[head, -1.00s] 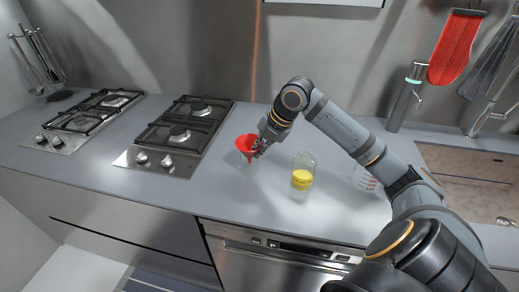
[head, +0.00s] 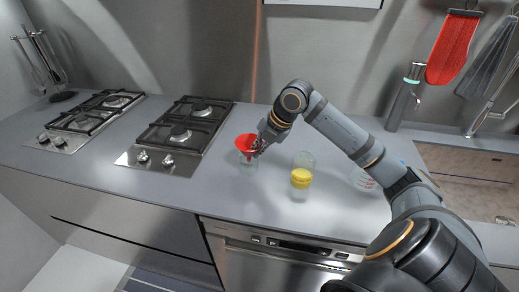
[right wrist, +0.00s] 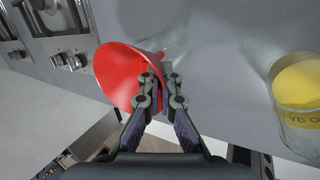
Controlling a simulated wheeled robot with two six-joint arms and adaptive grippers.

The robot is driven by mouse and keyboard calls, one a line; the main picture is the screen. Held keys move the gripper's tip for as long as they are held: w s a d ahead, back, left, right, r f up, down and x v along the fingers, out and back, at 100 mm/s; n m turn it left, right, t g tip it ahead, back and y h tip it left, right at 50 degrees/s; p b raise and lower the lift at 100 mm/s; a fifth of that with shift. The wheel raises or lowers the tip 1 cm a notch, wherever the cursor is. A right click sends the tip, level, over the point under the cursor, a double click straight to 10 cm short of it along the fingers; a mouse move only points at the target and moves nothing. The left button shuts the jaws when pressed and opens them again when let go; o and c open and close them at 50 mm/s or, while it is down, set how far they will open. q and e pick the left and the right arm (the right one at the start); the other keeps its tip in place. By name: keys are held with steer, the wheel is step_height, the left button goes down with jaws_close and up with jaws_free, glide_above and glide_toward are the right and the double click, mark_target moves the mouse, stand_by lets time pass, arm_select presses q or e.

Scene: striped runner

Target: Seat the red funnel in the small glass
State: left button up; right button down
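The red funnel (head: 245,142) is upright with its wide mouth up, left of the middle of the counter in the head view. It also shows large in the right wrist view (right wrist: 122,72). My right gripper (head: 258,149) is at the funnel's right side, and its fingers (right wrist: 163,74) look closed on the funnel. The small glass (head: 249,164) is clear and faint, directly below the funnel; whether the spout is inside it I cannot tell. My left gripper is not in view.
A glass jar with yellow contents (head: 301,178) stands right of the funnel. A clear measuring cup with red marks (head: 364,178) is farther right, near my arm. Gas hobs (head: 183,132) lie to the left. The counter's front edge is close.

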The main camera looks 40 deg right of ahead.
steer(key=c, duration=1.9)
jaws_free()
steer(key=shift+s+f+g, duration=0.2)
steer(key=shift+s+f, duration=0.1)
steer(key=shift+f, duration=0.35)
steer(key=shift+s+f+g, duration=0.2)
steer(key=shift+s+f, duration=0.05)
steer(key=shift+f, duration=0.35)
steer(key=shift+o, duration=1.3)
steer(key=shift+w+f, duration=0.15)
steer(key=shift+w, duration=0.05)
steer(key=shift+o, duration=1)
steer(key=shift+w+f, duration=0.15)
steer(key=shift+w, duration=0.4)
steer(key=o, duration=0.4)
steer(key=shift+d, duration=0.1)
steer(key=o, duration=0.5)
steer(key=shift+w+d, duration=0.15)
steer(key=shift+d, duration=0.05)
steer(key=shift+c, duration=0.2)
arm_select(q)
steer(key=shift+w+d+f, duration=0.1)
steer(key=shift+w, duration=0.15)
steer(key=shift+p, duration=0.3)
arm_select(e)
steer(key=shift+a+r, duration=0.15)
steer(key=shift+r, duration=0.15)
